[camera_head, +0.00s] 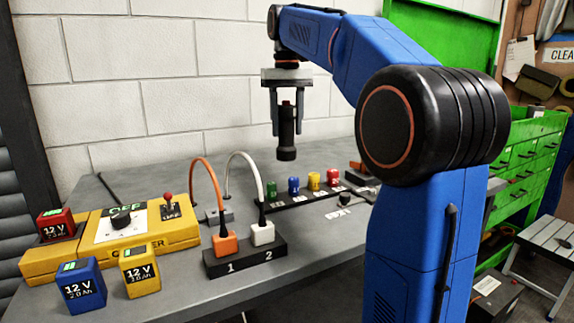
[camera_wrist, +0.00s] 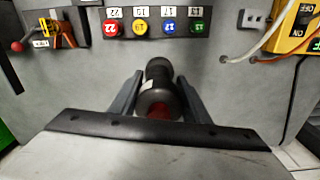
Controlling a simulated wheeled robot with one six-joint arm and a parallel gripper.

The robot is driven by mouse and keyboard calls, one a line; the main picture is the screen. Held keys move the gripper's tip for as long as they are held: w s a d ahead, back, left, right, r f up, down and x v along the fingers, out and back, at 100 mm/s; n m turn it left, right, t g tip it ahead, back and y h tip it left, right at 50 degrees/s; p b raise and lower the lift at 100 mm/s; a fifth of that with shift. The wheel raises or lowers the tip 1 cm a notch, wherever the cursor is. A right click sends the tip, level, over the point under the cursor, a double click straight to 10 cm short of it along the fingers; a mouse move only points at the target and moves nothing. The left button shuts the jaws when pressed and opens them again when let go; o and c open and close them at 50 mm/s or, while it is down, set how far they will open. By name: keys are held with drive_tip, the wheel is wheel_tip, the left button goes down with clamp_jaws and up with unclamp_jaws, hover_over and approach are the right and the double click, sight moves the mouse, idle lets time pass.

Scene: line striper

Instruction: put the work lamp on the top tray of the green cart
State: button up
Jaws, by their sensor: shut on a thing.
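The work lamp (camera_head: 287,131), a dark cylinder with a wider lower end, hangs upright in my gripper (camera_head: 287,112) above the grey bench. My gripper is shut on its upper part. In the wrist view the lamp (camera_wrist: 157,78) sits between the two fingers of my gripper (camera_wrist: 157,88), with a red end towards the camera. The green cart (camera_head: 524,165) with several drawers stands at the right, behind my arm and apart from the lamp. Its top tray is partly hidden by my arm.
A grey step stool (camera_head: 547,245) stands at the right.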

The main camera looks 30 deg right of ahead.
sight(287, 145)
drive_tip(key=shift+f, duration=3.95)
drive_tip(key=shift+f, duration=0.1)
drive_tip(key=o, duration=1.3)
drive_tip(key=shift+c, duration=0.2)
